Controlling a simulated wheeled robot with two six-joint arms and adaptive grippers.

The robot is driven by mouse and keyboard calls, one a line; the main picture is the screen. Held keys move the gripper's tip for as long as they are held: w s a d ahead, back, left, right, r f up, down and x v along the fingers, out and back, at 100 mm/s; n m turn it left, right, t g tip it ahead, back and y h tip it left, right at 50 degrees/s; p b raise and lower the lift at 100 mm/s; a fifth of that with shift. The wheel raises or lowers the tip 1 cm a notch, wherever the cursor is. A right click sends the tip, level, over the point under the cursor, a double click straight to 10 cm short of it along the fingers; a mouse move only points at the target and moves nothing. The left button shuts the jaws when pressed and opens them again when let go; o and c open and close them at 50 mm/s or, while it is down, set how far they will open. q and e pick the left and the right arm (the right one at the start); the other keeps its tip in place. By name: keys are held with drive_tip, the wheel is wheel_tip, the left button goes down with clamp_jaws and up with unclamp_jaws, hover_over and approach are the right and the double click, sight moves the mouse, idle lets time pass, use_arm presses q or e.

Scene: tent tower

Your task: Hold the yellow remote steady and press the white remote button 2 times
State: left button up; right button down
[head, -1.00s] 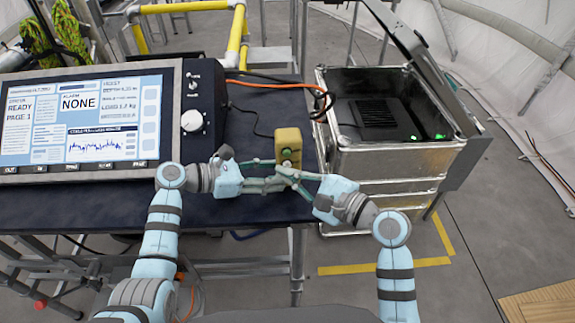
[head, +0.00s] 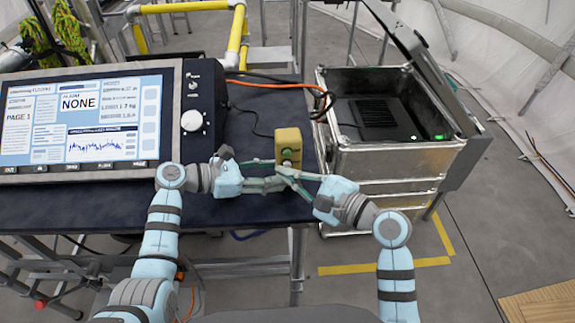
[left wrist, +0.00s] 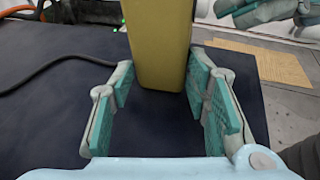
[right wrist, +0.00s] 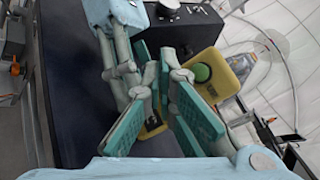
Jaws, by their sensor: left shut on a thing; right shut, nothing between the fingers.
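The yellow remote (head: 289,140) stands upright near the right edge of the dark table. My left gripper (head: 285,184) is shut on its lower part; the left wrist view shows the yellow body (left wrist: 160,45) between the fingers. My right gripper (head: 283,170) is shut and empty, its fingertips close to the remote's front face. In the right wrist view, a green button (right wrist: 202,72) shows on the remote beside my right fingers (right wrist: 165,58). I cannot make out a white button; my fingers cover part of the face. Whether the fingertips touch it is unclear.
A large monitor panel (head: 85,118) with a white knob (head: 192,120) stands on the table (head: 240,208) at the left. An open metal case (head: 385,160) stands right of the table. Black and orange cables run behind the remote.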

use_arm(q)
drive_tip(key=shift+f, duration=0.1)
use_arm(e)
drive_tip(key=shift+s, duration=0.6)
drive_tip(key=s, duration=0.4)
drive_tip(key=shift+s+d+r, duration=0.1)
drive_tip(key=shift+s+r, duration=0.05)
drive_tip(key=shift+s, duration=0.25)
use_arm(q)
drive_tip(key=o, duration=1.5)
use_arm(e)
drive_tip(key=shift+w, duration=0.1)
use_arm(q)
drive_tip(key=shift+a, duration=0.1)
